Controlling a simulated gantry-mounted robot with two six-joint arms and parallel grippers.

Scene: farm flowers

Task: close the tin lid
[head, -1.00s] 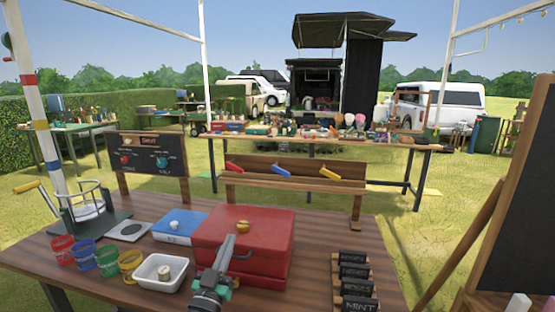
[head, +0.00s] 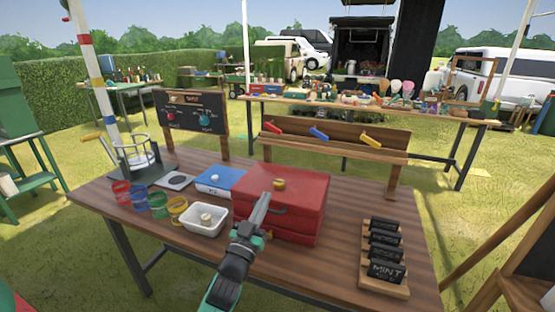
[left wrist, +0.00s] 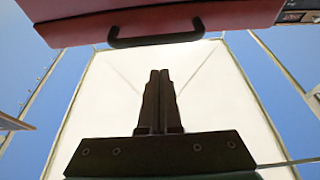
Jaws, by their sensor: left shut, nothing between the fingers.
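The red tin (head: 300,220) sits on the wooden table. Its red lid (head: 305,190) lies over the base, with a yellow knob-like piece (head: 279,184) on top and a dark handle on the front. I cannot tell whether the lid is fully down. My left gripper (head: 263,201) is shut and empty in front of the tin, its tips overlapping the lid's front near the handle; contact cannot be told. In the left wrist view the shut fingers (left wrist: 160,75) point towards the black handle (left wrist: 155,38) under the red edge. My right gripper is not in view.
A white tub (head: 205,222) and several coloured cups (head: 157,205) stand left of the tin. A smaller blue box (head: 215,182) is behind the tub. A wooden rack with black labels (head: 385,270) is at the right. Bare tabletop lies between tin and rack.

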